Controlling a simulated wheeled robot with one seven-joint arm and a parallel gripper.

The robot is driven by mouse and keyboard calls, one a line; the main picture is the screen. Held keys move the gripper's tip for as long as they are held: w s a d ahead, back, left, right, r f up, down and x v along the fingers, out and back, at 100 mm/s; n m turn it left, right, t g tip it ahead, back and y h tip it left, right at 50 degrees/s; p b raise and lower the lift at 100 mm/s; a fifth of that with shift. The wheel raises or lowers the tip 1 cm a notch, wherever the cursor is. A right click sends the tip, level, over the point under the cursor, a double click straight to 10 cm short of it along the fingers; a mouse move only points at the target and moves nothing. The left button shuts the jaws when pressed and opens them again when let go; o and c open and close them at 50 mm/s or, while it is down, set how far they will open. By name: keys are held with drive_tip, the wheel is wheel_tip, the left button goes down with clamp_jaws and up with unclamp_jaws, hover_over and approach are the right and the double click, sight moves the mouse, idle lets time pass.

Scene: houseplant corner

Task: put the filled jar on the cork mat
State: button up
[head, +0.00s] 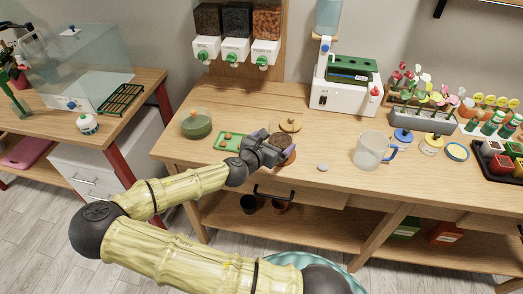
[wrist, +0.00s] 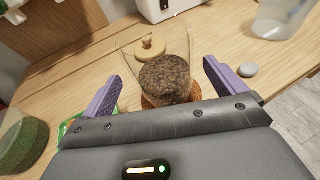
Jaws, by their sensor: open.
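The filled jar (wrist: 168,80) is clear glass with dark brown, crumbly contents. In the wrist view it stands between the two purple fingers of my gripper (wrist: 162,72), which is open with a gap to the jar on each side. The jar is over a round orange-brown cork mat (wrist: 150,102), whose edge shows around the jar's foot; the jar looks upright and resting on it. In the head view my gripper (head: 276,146) is low over the table and largely hides the jar.
A round wooden lid with a knob (head: 290,125) lies just behind the jar. A green tray (head: 229,143) and a green-filled glass bowl (head: 196,124) are to the left. A pale stone (head: 323,167) and a clear pitcher (head: 370,151) are to the right.

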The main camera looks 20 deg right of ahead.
drive_tip(key=v, duration=0.7)
drive_tip(key=shift+s+a+r, duration=0.2)
drive_tip(key=shift+s+a, duration=0.05)
drive_tip(key=shift+s, duration=0.05)
